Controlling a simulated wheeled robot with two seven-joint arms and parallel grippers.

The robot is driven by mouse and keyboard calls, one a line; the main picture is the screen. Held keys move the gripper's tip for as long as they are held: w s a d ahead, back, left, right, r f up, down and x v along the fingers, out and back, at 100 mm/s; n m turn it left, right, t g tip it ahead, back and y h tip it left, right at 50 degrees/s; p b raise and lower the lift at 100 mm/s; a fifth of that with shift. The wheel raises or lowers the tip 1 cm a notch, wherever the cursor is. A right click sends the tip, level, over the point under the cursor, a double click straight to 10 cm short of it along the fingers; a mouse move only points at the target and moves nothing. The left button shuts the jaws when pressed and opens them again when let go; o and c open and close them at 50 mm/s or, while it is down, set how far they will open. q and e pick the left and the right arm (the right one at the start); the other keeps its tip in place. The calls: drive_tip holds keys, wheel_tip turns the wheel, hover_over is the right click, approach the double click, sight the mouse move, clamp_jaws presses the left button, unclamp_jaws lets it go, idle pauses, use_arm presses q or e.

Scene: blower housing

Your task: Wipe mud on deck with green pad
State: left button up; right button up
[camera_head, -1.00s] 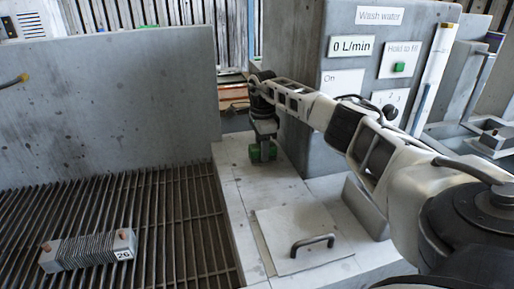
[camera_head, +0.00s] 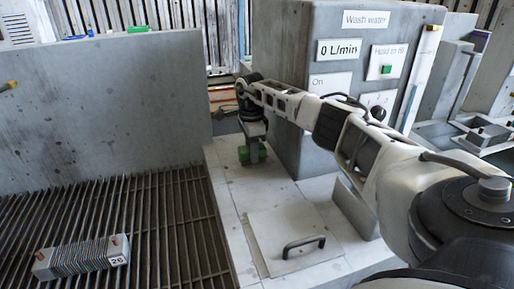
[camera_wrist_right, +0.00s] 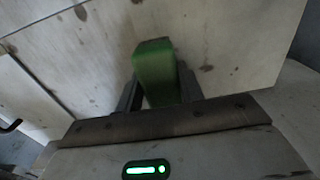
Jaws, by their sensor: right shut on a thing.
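My right gripper (camera_head: 251,151) is shut on the green pad (camera_head: 252,157) and points down at the far part of the pale deck (camera_head: 226,190). In the right wrist view the green pad (camera_wrist_right: 155,70) stands between the two dark fingers. The pad is over or on the deck (camera_wrist_right: 95,62); I cannot tell whether it touches. Small dark mud spots show near it, one right of the pad (camera_wrist_right: 206,68) and others near the top edge. Any mud under the pad is hidden. My left gripper is not in view.
A grey wash-water cabinet (camera_head: 300,110) stands close right of the gripper. A hatch with a dark handle (camera_head: 303,246) is in the near deck. Left are a slatted grate (camera_head: 165,235), a finned block marked 26 (camera_head: 75,259) and a tall grey wall (camera_head: 110,110).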

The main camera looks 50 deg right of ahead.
drive_tip(key=shift+w+a, duration=0.3)
drive_tip(key=shift+a, duration=0.15)
drive_tip(key=shift+w+a+f, duration=0.1)
drive_tip(key=shift+w+a, duration=0.25)
drive_tip(key=shift+a, duration=0.35)
drive_tip(key=shift+w+a+f, duration=0.1)
drive_tip(key=shift+w+a, duration=0.25)
drive_tip(key=shift+a, duration=0.3)
drive_tip(key=shift+r, duration=0.1)
wheel_tip(320, 180, up, 4)
drive_tip(key=p, duration=0.3)
drive_tip(key=shift+r, duration=0.2)
drive_tip(key=shift+r+p, duration=0.5)
drive_tip(key=shift+r, duration=0.3)
